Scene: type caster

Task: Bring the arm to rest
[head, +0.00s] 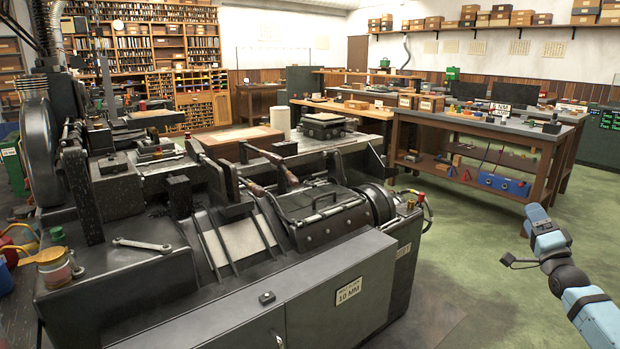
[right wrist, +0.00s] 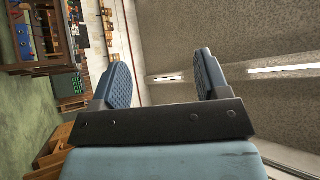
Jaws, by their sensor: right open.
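My right arm comes in from the lower right of the head view, in light blue and black links. Its gripper end (head: 537,216) is raised in the air over the green floor, to the right of the large dark machine. In the right wrist view my right gripper (right wrist: 164,76) has its two blue-grey ribbed fingers spread wide apart. Nothing is between them; the ceiling and a wall lie behind. My left arm and gripper are not in view.
A large dark casting machine (head: 340,290) fills the left and middle front. A workbench (head: 480,128) with shelves and a blue toolbox (head: 503,185) stands behind the arm. Green floor (head: 470,250) is open between machine and arm. Type cabinets (head: 195,85) line the back.

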